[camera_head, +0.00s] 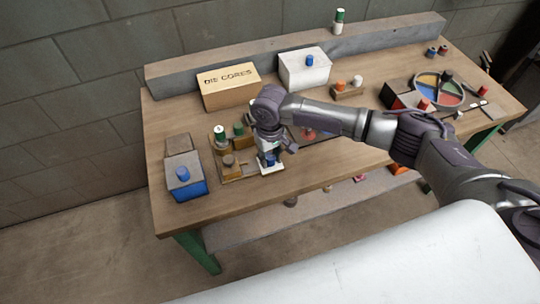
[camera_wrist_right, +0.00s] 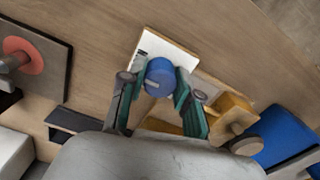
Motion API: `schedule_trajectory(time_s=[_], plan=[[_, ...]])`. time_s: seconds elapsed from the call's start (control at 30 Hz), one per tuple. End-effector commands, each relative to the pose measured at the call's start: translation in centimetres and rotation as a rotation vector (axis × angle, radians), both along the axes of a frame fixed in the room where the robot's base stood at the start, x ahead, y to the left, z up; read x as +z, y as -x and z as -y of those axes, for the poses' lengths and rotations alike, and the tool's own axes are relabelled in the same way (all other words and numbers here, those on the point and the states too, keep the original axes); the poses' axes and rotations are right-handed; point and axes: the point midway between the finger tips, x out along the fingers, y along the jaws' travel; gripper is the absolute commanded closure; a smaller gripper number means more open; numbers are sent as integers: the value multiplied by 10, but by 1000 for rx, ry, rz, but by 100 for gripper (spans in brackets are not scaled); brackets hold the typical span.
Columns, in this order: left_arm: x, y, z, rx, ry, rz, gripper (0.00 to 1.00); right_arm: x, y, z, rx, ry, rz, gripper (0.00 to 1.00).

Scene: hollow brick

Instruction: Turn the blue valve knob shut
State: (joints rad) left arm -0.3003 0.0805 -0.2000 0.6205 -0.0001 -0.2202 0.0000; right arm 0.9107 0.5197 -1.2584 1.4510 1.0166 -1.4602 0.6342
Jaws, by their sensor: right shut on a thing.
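The blue valve knob (camera_wrist_right: 160,76) is a round blue cap over a white plate (camera_wrist_right: 168,48) in the right wrist view. My right gripper (camera_wrist_right: 159,82) has one green-padded finger on each side of the knob and is shut on it. In the head view my right gripper (camera_head: 270,152) points down over the front left of the workbench, and the white plate (camera_head: 272,169) shows under it. There the gripper mostly hides the knob. The knob's turn angle cannot be told. My left gripper is not in view.
A blue box (camera_head: 187,190) with a blue knob stands to the left. Green-and-white cylinders stand by the valve fixture. A cardboard box (camera_head: 230,88) and a white box (camera_head: 305,70) stand behind. A round divided tray (camera_head: 437,90) is at right. The bench's front left corner is clear.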

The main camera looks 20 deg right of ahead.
Motion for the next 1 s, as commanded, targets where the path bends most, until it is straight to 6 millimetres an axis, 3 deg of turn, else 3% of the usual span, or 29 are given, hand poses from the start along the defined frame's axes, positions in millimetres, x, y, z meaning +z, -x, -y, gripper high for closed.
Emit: schedule_trajectory(time_s=[0.37, 1.0], plan=[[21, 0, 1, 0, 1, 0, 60, 4, 1, 0, 161, 1, -4, 100], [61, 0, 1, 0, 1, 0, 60, 2, 0, 0, 756, -1, -1, 100]])
